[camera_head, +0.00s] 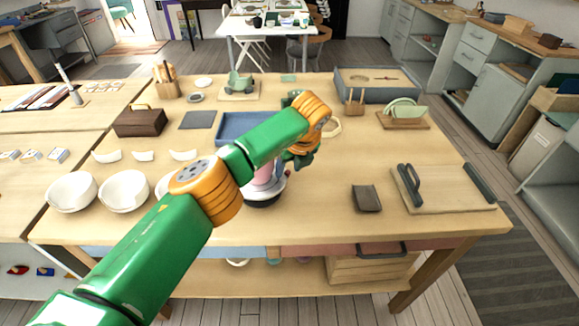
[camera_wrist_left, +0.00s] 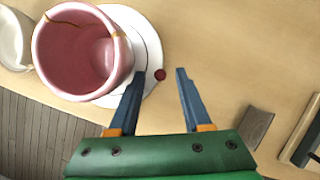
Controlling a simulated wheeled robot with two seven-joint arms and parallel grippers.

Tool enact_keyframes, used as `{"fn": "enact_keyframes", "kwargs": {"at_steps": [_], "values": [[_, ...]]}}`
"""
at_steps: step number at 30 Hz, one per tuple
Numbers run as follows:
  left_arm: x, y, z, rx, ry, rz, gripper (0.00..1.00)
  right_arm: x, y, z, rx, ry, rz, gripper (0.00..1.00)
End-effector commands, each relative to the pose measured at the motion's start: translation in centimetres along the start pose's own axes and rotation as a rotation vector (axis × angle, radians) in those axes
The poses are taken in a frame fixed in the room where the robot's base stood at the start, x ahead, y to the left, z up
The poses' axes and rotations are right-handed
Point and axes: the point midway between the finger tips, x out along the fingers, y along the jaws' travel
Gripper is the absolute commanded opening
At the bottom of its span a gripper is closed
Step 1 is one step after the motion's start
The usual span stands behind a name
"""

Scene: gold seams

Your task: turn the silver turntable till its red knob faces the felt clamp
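The silver turntable (camera_wrist_left: 152,50) carries a pink bowl (camera_wrist_left: 80,50) with a gold seam. In the head view the turntable (camera_head: 268,199) and bowl (camera_head: 264,180) are partly hidden behind my left arm. The small red knob (camera_wrist_left: 160,74) is at the turntable's rim, on the right of the bowl in the wrist view. My left gripper (camera_wrist_left: 160,72) is open, and its fingertips lie on either side of the knob in the picture; contact cannot be told. I cannot identify the felt clamp with certainty. My right gripper is out of view.
White bowls (camera_head: 124,190) stand left of the turntable. A blue tray (camera_head: 235,123) lies behind it. To the right are a dark flat piece (camera_head: 366,198) and a board (camera_head: 445,200) with a dark handle (camera_head: 409,185) and green bar (camera_head: 479,183). Tabletop between is clear.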

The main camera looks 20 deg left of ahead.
Motion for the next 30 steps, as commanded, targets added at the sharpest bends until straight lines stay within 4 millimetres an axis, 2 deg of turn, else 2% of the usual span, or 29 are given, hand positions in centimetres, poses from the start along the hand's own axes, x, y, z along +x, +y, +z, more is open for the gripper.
{"fn": "enact_keyframes", "kwargs": {"at_steps": [8, 15, 18, 30], "values": [[-0.7, -0.1, 0.0, -0.001, -0.001, -0.003, 0.48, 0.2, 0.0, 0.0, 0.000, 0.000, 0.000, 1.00], [-5.5, -0.1, 0.0, -0.001, -0.002, -0.004, 0.48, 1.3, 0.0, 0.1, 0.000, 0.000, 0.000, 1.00], [-6.7, -0.1, 0.0, 0.000, -0.001, -0.002, 0.48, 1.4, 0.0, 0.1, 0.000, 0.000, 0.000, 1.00], [-7.1, 0.0, 0.1, 0.000, 0.000, -0.001, 0.48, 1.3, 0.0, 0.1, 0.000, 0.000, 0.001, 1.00]]}}
